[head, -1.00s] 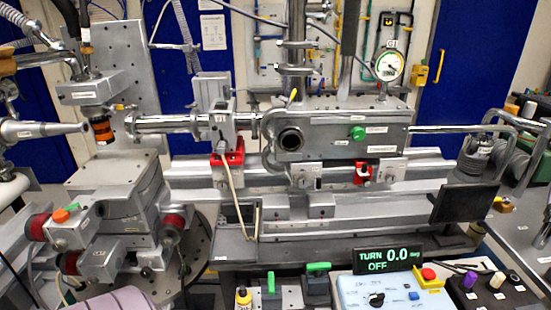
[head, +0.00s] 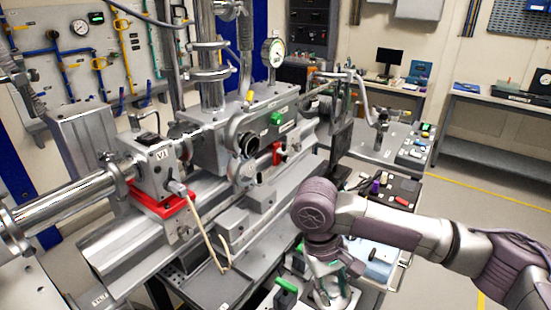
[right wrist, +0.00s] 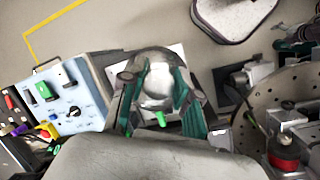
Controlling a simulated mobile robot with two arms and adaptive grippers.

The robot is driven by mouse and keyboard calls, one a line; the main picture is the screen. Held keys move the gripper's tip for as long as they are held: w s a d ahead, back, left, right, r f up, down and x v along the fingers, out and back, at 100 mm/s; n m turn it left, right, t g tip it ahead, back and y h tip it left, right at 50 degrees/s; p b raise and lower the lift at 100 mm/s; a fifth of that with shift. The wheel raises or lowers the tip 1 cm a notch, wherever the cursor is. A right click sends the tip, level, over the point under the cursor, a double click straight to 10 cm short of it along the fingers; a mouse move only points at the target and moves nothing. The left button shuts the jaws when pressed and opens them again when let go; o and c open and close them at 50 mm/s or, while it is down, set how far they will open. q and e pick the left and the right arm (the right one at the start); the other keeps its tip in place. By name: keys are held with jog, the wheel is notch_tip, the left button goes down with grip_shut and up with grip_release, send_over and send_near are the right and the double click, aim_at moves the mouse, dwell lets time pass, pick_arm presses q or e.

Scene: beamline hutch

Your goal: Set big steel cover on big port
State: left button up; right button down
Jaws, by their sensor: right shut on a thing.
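A round port (head: 248,144) with a dark centre and metal rim is on the front of the grey chamber (head: 215,140) in the head view; I take it for the big port. My right gripper (head: 328,290) is low in front of the chamber, well below and right of this port. In the right wrist view, the green-lined fingers of my right gripper (right wrist: 158,98) are on both sides of a shiny rounded steel piece (right wrist: 158,80), likely the big steel cover. My right gripper is shut on it. Its underside is hidden. My left gripper is not in view.
A green-handled block (head: 285,286) stands just left of my right gripper. A blue control box (head: 375,262) is behind my right arm. A red-based valve (head: 155,170) with a pale cable is left of the chamber. Open floor (head: 475,190) lies to the right.

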jog(key=w+a+r+n+t+y+p, duration=0.1)
jog(key=w+a+r+n+t, duration=0.2)
jog(key=w+n+t, duration=0.15)
jog(key=w+a+r+n+t+y, duration=0.1)
jog(key=w+a+r+n+t, duration=0.1)
jog(key=w+a+n+t, duration=0.3)
jog(key=w+r+n+t+y+p, duration=0.3)
jog(key=w+r+n+t+y, duration=0.1)
jog(key=w+r+y, duration=0.8)
jog(key=shift+w+a+f+h+b, duration=0.2)
jog(key=shift+w+a+h+b, duration=0.2)
jog(key=shift+w+a, duration=0.4)
jog(key=shift+w+a+f+h+b, duration=0.15)
jog(key=shift+w+a+h+b, duration=0.2)
jog(key=shift+w+a, duration=0.45)
jog(key=shift+w+a+f+h+b, duration=0.25)
jog(key=shift+w+a+b, duration=0.2)
jog(key=shift+w+a, duration=0.35)
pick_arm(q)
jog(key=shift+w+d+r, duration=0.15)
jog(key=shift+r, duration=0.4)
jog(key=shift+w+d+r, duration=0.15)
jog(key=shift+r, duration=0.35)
pick_arm(e)
jog(key=shift+w+r, duration=0.1)
jog(key=shift+w, duration=0.1)
